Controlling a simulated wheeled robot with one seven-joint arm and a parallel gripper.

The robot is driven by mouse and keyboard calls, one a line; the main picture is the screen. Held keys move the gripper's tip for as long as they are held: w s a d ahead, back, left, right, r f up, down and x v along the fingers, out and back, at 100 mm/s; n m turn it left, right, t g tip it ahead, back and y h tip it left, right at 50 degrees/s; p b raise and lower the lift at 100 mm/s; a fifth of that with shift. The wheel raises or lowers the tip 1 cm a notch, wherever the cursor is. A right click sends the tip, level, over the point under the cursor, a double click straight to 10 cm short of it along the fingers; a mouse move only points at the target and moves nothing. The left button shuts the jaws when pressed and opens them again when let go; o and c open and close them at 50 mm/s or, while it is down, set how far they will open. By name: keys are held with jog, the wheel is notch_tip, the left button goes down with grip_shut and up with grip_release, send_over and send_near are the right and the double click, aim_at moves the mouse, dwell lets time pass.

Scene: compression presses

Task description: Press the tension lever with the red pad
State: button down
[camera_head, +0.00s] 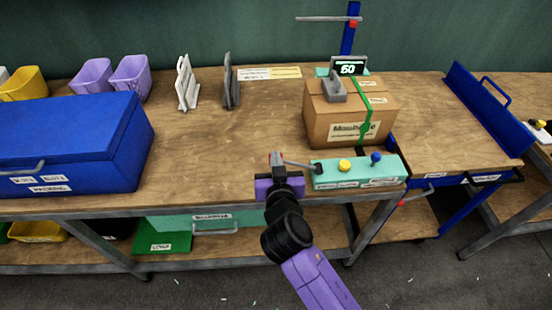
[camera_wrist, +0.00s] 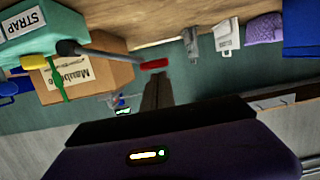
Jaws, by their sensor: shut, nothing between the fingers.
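The tension lever (camera_wrist: 100,53) is a dark bar reaching out from the teal control box (camera_head: 358,173) at the bench's front edge. It also shows in the head view (camera_head: 300,165), pointing left. Its red pad (camera_wrist: 153,64) is at the free end, just beyond my fingertips in the wrist view. My gripper (camera_wrist: 155,82) is shut and empty. In the head view my gripper (camera_head: 278,163) is at the lever's left end and partly covers the pad. I cannot tell whether the fingers touch the pad.
The control box carries a yellow button (camera_head: 344,165) and a blue knob (camera_head: 376,157). A cardboard box (camera_head: 325,126) with a green strap (camera_head: 371,123) stands behind it, with a display (camera_head: 348,68) beyond. A blue chest (camera_head: 70,140) is at left. The bench between is mostly clear.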

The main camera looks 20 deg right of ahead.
jog(key=shift+f, duration=0.3)
